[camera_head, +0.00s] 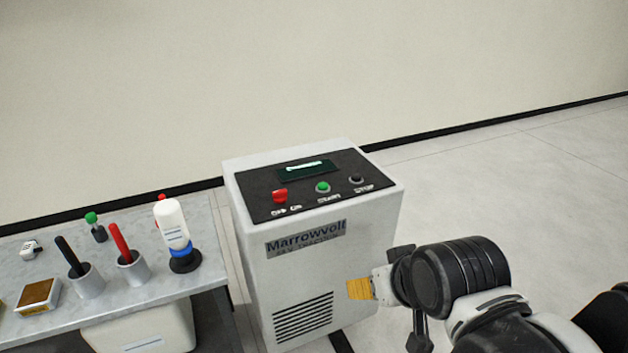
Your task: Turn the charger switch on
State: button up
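The charger (372,226) is a white cabinet labelled "Marrowvolt", standing on the floor in the middle of the head view. Its sloped black top panel has a red switch (280,195) at the left, above small white lettering. I cannot read the switch's setting for sure.
The panel also has a green button (322,187), a dark button (356,180) and a display (307,169). A grey table (205,275) at left bears a white bottle (172,226), red and black handles in cups, and small items. Open floor lies to the right.

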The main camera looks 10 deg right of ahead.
aim_at(280, 198)
jog(key=i+j, duration=0.25)
jog(key=i+j+z, duration=0.15)
jog(key=j, duration=0.25)
jog(key=i+j, duration=0.3)
